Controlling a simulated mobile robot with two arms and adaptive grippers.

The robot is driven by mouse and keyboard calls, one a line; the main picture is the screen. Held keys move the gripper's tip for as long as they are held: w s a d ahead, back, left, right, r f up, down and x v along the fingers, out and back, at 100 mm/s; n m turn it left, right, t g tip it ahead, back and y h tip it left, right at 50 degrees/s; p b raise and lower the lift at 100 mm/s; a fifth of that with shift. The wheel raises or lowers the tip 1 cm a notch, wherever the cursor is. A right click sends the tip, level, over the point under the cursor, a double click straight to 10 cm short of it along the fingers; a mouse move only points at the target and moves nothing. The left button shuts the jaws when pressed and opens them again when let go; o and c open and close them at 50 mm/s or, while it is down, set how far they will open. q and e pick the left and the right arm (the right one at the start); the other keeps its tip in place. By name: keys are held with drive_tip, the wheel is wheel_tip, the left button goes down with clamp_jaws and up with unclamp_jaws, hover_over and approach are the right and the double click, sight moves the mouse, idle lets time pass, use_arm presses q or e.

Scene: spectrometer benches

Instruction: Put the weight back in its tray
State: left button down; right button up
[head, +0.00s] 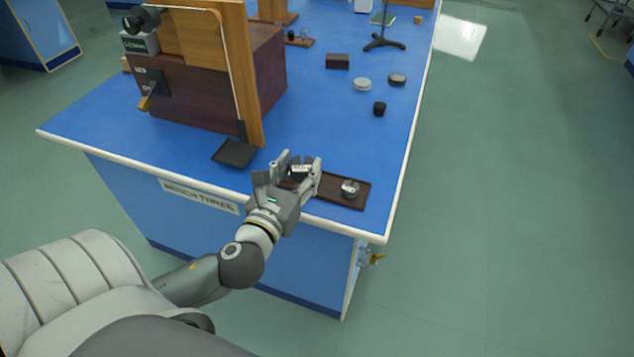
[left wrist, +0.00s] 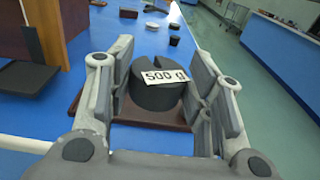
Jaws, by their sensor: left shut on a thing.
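A dark slotted weight (left wrist: 157,90) with a white "500 g" label is between the fingers of my left gripper (left wrist: 160,98). In the head view my left gripper (head: 296,168) is shut on this weight (head: 299,172), at the left part of a dark brown tray (head: 330,188). The tray also shows below the weight in the left wrist view (left wrist: 125,116). I cannot tell whether the weight touches the tray. A shiny grey weight (head: 349,187) sits in the right part of the tray. My right gripper is not in view.
The tray lies near the front edge of the blue bench (head: 310,115). A black square dish (head: 234,153) and a large wooden apparatus (head: 210,80) stand to the left. A black cylinder (head: 379,109) and two round discs (head: 362,84) are farther back.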

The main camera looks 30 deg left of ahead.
use_arm(q)
drive_tip(key=w+f, duration=0.2)
drive_tip(key=w+f+b, duration=0.1)
drive_tip(key=w+f, duration=0.1)
drive_tip(key=w+a+f, duration=0.1)
drive_tip(key=w+f, duration=0.1)
drive_tip(key=w, duration=0.1)
drive_tip(key=shift+w+f, duration=0.1)
drive_tip(key=shift+f, duration=0.05)
drive_tip(key=shift+w+a+f+b, duration=0.15)
drive_tip(key=shift+f+b, duration=0.25)
drive_tip(key=shift+f, duration=0.55)
drive_tip(key=shift+w+d+f+b, duration=0.1)
drive_tip(key=shift+f+b, duration=0.25)
drive_tip(key=shift+f, duration=0.55)
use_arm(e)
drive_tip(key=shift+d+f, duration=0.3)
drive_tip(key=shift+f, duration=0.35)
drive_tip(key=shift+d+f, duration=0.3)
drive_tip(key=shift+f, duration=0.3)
use_arm(q)
drive_tip(key=shift+f, duration=0.2)
drive_tip(key=c, duration=0.7)
unclamp_jaws()
drive_tip(key=shift+s, duration=0.1)
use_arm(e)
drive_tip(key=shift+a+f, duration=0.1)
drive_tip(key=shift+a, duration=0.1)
